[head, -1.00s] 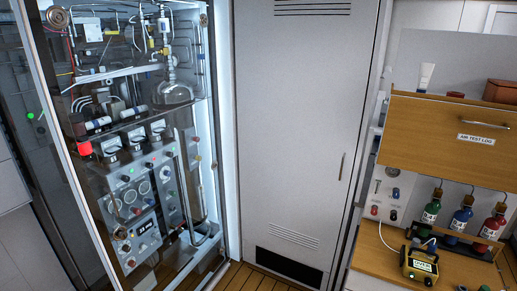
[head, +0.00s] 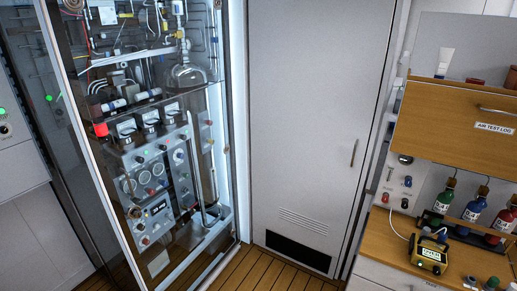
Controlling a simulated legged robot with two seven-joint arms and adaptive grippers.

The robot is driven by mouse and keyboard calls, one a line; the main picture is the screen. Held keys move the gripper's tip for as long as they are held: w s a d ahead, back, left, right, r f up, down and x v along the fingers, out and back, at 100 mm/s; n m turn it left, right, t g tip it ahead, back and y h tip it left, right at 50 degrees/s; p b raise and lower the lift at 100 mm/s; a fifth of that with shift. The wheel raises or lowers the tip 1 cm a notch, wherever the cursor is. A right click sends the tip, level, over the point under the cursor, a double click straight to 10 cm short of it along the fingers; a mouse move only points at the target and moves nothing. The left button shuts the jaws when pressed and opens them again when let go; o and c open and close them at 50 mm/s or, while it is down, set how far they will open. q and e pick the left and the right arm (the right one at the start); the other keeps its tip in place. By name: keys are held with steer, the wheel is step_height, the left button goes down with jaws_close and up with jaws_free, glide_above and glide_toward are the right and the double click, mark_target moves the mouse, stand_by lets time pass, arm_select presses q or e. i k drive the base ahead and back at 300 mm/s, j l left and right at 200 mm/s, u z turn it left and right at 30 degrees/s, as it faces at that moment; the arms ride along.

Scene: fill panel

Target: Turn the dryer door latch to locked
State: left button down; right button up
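I cannot identify a dryer door latch for certain in the head view. A tall cabinet with a clear front (head: 160,240) stands at the left, full of gauges, knobs, pipes and a glass flask. A plain white door (head: 300,120) with a slim vertical handle (head: 354,152) and a low vent stands in the middle. It looks shut. At the far left edge, a grey panel (head: 18,155) carries a green light and a dark round knob (head: 5,130). Neither of my grippers is in view.
At the right is a wooden worktop (head: 385,245) with a yellow meter (head: 429,254) and red, blue and green bottles. A wooden flap labelled AIR TEST LOG (head: 450,125) is above it. The plank floor (head: 265,270) is clear in front of the white door.

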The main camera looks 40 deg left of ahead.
mark_target(135, 212)
steer(key=u, duration=1.8)
steer(key=i+l+u, duration=0.1)
steer(key=i+l, duration=0.2)
steer(key=i, duration=0.25)
steer(key=i+l+u, duration=0.1)
steer(key=i+l, duration=0.25)
steer(key=i, duration=0.2)
